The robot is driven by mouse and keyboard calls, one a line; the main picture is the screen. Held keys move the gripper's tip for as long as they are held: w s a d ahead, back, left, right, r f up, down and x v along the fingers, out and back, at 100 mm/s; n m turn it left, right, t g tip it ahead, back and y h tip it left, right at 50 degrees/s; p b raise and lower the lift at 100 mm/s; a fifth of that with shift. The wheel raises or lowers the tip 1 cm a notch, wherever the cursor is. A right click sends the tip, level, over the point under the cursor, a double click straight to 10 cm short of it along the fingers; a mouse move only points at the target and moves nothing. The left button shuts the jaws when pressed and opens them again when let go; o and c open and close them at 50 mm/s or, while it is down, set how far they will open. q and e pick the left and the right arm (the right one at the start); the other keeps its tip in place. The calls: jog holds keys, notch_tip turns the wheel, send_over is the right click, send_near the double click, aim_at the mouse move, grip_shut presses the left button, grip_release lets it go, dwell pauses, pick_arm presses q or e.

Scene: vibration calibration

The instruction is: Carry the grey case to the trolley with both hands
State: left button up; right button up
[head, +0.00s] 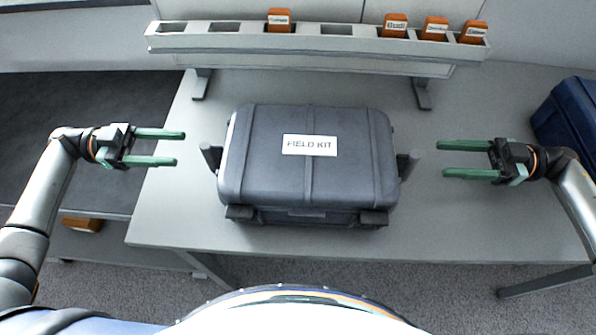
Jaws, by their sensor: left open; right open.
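The grey case (265,165) lies flat on the light grey table (470,215), with a white "FIELD KIT" label on its lid. A dark handle stands out at its left end (210,156) and another at its right end (409,163). My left gripper (180,147) is open and empty, left of the left handle and apart from it. My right gripper (440,159) is open and empty, right of the right handle and apart from it. I cannot tell for sure which surface is the trolley.
A raised rack (350,45) with several orange boxes stands behind the case. A dark blue box (570,120) is at the right edge. A dark surface (90,110) lies left of the table, with an orange item (83,224) below it. The table is clear beside the case.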

aim_at(206, 149)
pick_arm(q)
jog(key=d, duration=0.8)
pick_arm(e)
jog(key=a, duration=0.8)
pick_arm(q)
jog(key=shift+c, duration=0.4)
pick_arm(e)
jog(key=shift+c, duration=0.4)
pick_arm(q)
grip_shut()
pick_arm(e)
grip_shut()
jog(key=shift+d, duration=0.1)
pick_arm(q)
jog(key=shift+a+r, duration=0.1)
pick_arm(e)
jog(key=shift+r, duration=0.1)
